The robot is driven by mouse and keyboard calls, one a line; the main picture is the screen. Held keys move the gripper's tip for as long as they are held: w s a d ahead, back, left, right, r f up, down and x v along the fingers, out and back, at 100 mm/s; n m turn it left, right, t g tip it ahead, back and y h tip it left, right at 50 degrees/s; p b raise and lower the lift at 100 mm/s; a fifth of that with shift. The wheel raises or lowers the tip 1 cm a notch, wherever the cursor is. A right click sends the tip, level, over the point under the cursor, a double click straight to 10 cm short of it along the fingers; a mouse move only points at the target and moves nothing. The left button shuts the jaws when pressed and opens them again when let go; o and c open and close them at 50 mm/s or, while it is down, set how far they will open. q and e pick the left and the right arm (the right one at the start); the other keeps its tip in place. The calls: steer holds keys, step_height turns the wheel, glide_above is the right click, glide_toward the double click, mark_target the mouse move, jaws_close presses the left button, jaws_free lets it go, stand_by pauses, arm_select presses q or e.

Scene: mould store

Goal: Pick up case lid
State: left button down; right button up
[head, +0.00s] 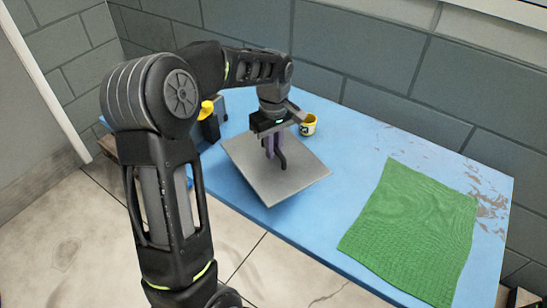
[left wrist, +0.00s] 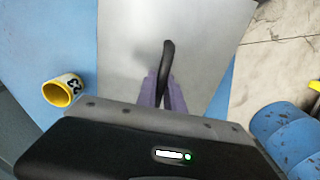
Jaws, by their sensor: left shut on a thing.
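The case lid (head: 295,185) is a flat grey square plate with a dark upright handle (head: 281,160). It also shows in the left wrist view (left wrist: 205,30), with the black handle standing up in its middle. My left gripper (head: 274,152) comes down over the lid and is shut on the handle; its purple-grey fingers (left wrist: 160,92) are around the handle's near part. The lid is over the blue table near its front left edge and looks slightly tilted. I cannot tell whether it touches the table. My right gripper is not in view.
A green cloth (head: 410,230) lies on the right of the blue table (head: 345,150). A yellow and white cup (head: 308,125) stands behind the lid. A dark thing with a yellow top (head: 207,112) is at the back left. A blue drum (left wrist: 285,130) shows in the left wrist view.

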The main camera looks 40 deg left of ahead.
arm_select(q)
step_height(320, 180, up, 6)
stand_by(0.7)
